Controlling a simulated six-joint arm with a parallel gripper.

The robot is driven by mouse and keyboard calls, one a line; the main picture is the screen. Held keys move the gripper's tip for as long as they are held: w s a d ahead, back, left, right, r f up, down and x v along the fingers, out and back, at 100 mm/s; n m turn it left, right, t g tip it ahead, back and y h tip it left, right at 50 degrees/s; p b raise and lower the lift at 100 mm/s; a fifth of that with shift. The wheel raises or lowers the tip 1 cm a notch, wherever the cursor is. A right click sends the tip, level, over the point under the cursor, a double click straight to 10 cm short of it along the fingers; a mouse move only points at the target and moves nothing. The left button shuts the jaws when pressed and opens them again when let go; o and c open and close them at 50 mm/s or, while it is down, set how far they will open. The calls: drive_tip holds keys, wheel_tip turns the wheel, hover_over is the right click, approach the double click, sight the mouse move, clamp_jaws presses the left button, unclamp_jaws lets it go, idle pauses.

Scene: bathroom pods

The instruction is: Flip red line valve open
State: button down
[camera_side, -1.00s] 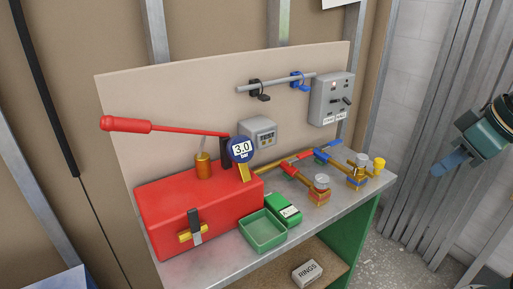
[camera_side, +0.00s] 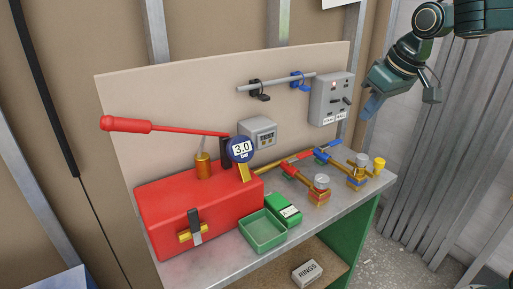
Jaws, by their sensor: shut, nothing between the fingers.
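Two brass pipe lines run across the bench top from the back panel. The nearer line carries a red lever valve (camera_side: 297,158), and the farther one carries a blue lever valve (camera_side: 321,157). The red lever looks roughly in line with its pipe, but the exact angle is too small to tell. My gripper (camera_side: 369,104) hangs in the air at the upper right, beside the grey control box, apart from both valves. Its fingers are shut and hold nothing. Both valves are unobstructed.
A red pump box (camera_side: 165,213) with a long red handle (camera_side: 125,124) and a blue 3.0 gauge (camera_side: 240,149) stands left of the valves. A green tray (camera_side: 263,246) lies in front. A grey control box (camera_side: 329,98) and clips on a rail (camera_side: 277,83) are on the panel.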

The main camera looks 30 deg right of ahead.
drive_tip(key=w+d+f, duration=0.2)
drive_tip(key=w+f, duration=0.1)
drive_tip(key=w, duration=0.3)
drive_tip(key=w+d+f, duration=0.1)
drive_tip(key=w+f, duration=0.1)
drive_tip(key=w, duration=0.5)
drive_tip(key=g, duration=0.1)
hover_over(300, 157)
drive_tip(key=s+d, duration=0.2)
drive_tip(key=d, duration=0.1)
wheel_tip(300, 157, down, 9)
drive_tip(key=shift+w+d+f, duration=0.3)
drive_tip(key=shift+w+f, duration=0.2)
drive_tip(key=shift+w, duration=0.15)
drive_tip(key=shift+x, duration=5)
